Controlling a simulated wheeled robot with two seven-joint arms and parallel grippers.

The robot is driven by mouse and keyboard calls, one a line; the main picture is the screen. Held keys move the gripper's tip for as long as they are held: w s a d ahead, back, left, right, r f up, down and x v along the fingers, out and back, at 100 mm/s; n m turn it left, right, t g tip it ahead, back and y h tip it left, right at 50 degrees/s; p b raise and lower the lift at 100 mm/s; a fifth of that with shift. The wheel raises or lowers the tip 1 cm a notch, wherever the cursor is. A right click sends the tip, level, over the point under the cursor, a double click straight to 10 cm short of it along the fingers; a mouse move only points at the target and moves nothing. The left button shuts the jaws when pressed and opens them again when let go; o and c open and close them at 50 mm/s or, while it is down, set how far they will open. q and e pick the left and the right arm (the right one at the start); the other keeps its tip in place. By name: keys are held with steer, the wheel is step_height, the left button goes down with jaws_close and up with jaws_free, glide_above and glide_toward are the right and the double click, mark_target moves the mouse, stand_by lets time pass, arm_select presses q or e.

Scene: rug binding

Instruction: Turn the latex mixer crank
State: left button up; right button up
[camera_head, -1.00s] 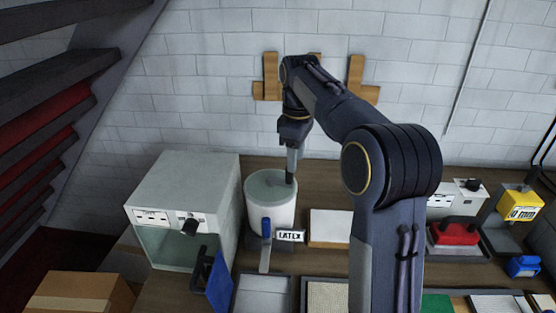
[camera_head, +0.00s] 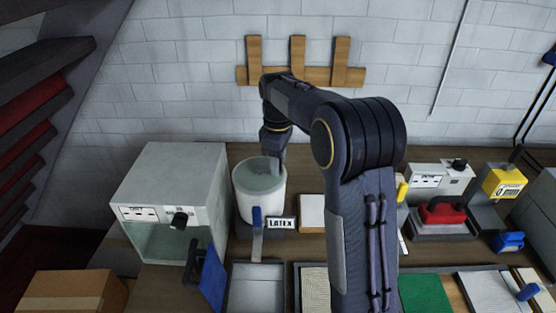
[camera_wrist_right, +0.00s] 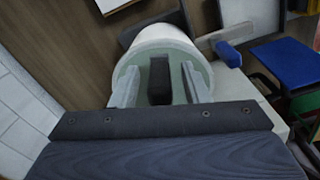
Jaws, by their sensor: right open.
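The latex mixer is a white round pot (camera_head: 262,206) with a pale green top, beside a "LATEX" sign (camera_head: 282,224). It also shows in the right wrist view (camera_wrist_right: 160,37). My right gripper (camera_head: 270,164) points down at the pot's top from behind. In the right wrist view, my right gripper (camera_wrist_right: 159,68) is open, with one finger on each side of a dark upright block (camera_wrist_right: 159,80) over the pot's top, probably the crank's grip. I cannot tell whether the fingers touch it. The rest of the crank is hidden. My left gripper is out of view.
A grey box-shaped machine (camera_head: 170,185) stands close left of the pot. A blue-ended lever (camera_head: 257,217) is at the pot's front. A red-topped tool (camera_head: 447,212) stands at the right.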

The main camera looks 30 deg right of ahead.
steer(key=shift+c, duration=0.3)
jaws_close()
steer(key=shift+s+a+m, duration=0.1)
steer(key=shift+a+m, duration=0.05)
steer(key=shift+m, duration=0.15)
